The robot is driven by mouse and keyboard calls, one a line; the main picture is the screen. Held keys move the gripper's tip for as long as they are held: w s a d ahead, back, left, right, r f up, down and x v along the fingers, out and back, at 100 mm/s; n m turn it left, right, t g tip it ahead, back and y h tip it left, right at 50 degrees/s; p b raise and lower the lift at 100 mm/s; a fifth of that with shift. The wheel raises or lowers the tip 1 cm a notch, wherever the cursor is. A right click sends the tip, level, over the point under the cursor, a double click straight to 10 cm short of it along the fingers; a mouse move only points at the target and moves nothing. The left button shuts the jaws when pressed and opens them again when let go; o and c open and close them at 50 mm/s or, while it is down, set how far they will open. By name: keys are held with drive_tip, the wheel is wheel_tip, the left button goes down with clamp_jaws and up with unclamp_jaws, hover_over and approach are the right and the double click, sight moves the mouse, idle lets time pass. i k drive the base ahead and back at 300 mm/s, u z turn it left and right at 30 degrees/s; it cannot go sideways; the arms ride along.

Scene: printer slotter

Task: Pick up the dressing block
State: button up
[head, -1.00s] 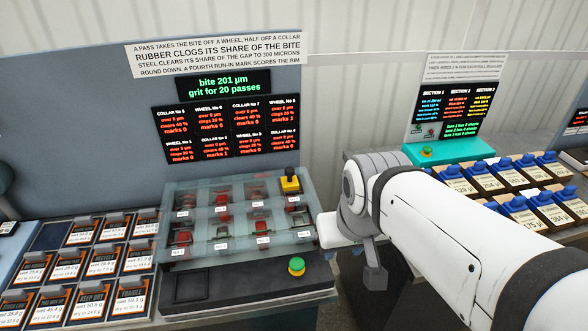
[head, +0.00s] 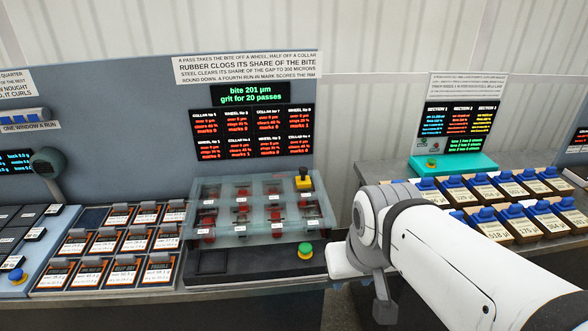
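A small yellow block with a black top (head: 304,181) stands at the back right corner of a clear-covered rack (head: 250,226). It may be the dressing block; no label on it can be read. The rack holds red and dark pieces in several small labelled bays. My white arm comes in from the lower right. Its end, my gripper (head: 382,303), hangs to the right of the rack, in front of the gap beside the bench and apart from the yellow block. One grey finger-like part points down. The opening between the fingers is hidden.
A green button (head: 305,250) sits on the dark base before the rack. Several labelled trays (head: 120,245) lie left of it. Rows of blue-topped cards (head: 500,187) stand on the right bench. A sign board (head: 255,120) rises behind the rack.

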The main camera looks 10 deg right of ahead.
sight(303, 182)
drive_tip(key=u, duration=0.05)
drive_tip(key=i, duration=0.9)
drive_tip(key=z, duration=0.05)
